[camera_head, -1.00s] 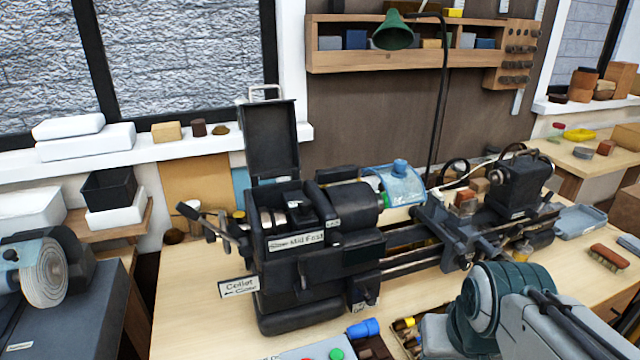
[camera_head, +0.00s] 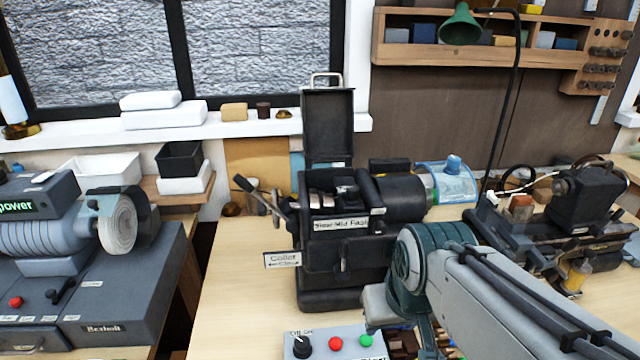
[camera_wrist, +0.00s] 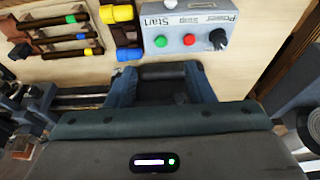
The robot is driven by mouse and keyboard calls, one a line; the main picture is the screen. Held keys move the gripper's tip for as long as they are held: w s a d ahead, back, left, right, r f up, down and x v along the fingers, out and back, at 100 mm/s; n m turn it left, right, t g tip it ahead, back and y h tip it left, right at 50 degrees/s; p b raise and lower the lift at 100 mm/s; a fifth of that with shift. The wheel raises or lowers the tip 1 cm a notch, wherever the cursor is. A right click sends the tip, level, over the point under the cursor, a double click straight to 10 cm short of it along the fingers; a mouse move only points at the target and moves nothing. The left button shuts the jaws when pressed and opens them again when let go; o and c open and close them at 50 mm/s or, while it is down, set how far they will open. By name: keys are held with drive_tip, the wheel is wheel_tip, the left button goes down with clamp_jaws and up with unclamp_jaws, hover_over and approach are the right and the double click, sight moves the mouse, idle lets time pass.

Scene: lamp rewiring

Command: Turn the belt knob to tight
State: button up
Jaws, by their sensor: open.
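The black lathe headstock (camera_head: 335,240) stands on the wooden bench in the head view, with its cover (camera_head: 328,125) raised open. A plate on its front (camera_head: 340,224) has small lettering and another plate reads Collet (camera_head: 283,260). Levers with dark handles (camera_head: 262,198) stick out on its left. I cannot tell which part is the belt knob; no tight marking is readable. My gripper (camera_wrist: 163,76) is open and empty in the wrist view, with the control box beyond its fingertips. In the head view my arm hides the gripper and part of the bench right of the headstock.
The control box (camera_head: 322,345) with a black dial and red and green buttons sits at the bench front. Brown-handled tools (camera_wrist: 55,38) lie beside it in the wrist view. A grinder or buffer (camera_head: 60,235) stands at left. Bare bench (camera_head: 235,300) shows left of the headstock.

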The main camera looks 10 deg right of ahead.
drive_tip(key=w+r+n+g+y, duration=0.15)
drive_tip(key=w+r+n, duration=0.45)
drive_tip(key=w+r, duration=0.85)
drive_tip(key=n+y, duration=0.3)
drive_tip(key=n, duration=0.5)
approach(353, 187)
drive_tip(key=shift+g, duration=0.35)
drive_tip(key=x, duration=0.4)
drive_tip(key=b+x, duration=0.1)
drive_tip(key=x, duration=0.3)
drive_tip(key=shift+w+a+f, duration=0.1)
drive_tip(key=shift+w+f, duration=0.05)
drive_tip(key=shift+w, duration=0.1)
drive_tip(key=c, duration=1)
